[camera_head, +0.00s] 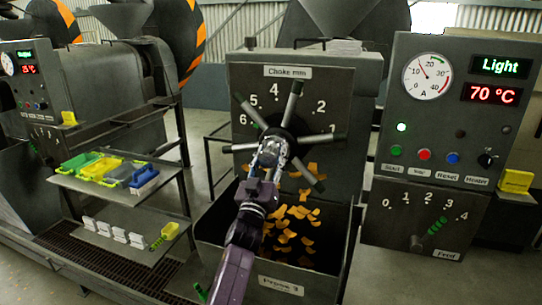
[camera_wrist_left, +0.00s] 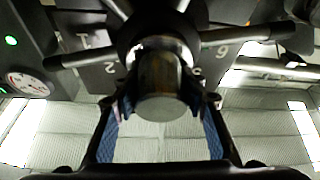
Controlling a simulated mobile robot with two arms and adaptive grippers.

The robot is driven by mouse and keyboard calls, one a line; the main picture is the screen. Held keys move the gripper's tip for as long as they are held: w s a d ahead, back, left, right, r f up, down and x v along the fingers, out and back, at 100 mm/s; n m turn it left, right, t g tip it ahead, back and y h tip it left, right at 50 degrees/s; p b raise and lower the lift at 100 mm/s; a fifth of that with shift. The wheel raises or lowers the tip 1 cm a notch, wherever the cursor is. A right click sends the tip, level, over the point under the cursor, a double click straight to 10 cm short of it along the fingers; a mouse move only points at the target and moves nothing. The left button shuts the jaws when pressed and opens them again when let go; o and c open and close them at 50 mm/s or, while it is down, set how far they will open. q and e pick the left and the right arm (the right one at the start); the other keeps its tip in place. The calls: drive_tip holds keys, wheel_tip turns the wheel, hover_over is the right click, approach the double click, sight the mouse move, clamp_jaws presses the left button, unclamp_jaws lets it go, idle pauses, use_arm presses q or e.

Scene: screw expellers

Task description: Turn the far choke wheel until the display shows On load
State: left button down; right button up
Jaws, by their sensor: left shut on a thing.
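The choke wheel (camera_head: 289,106) has several grey spoke handles around a dark hub, in front of a plate marked "Choke mm". My left gripper (camera_head: 272,155) is at the hub, its arm coming up from below. In the left wrist view, its fingers (camera_wrist_left: 165,104) are shut on both sides of the round hub end (camera_wrist_left: 162,100), with spokes (camera_wrist_left: 85,58) fanning out beyond. The display (camera_head: 499,66) on the right panel reads "Light" in green. My right gripper is not in view.
A hopper (camera_head: 270,255) marked "Press 3" holds orange flakes below the wheel. The control panel (camera_head: 425,120) stands close on the right, with a round gauge, a "70 °C" readout and a Feed lever. A shelf (camera_head: 120,185) with coloured bins stands left. Another machine stands further left.

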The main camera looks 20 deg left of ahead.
use_arm(q)
drive_tip(key=shift+m, duration=0.4)
drive_tip(key=shift+m+g+h+p, duration=0.15)
drive_tip(key=shift+m+h+p, duration=0.2)
drive_tip(key=shift+m+h, duration=1.2)
drive_tip(key=shift+m+g+h+p, duration=0.15)
drive_tip(key=shift+m+h+p, duration=0.4)
drive_tip(key=shift+m, duration=1.8)
drive_tip(key=shift+f, duration=0.1)
drive_tip(key=c, duration=1.2)
unclamp_jaws()
drive_tip(key=v, duration=1.2)
drive_tip(key=shift+a, duration=0.15)
drive_tip(key=shift+w, duration=0.1)
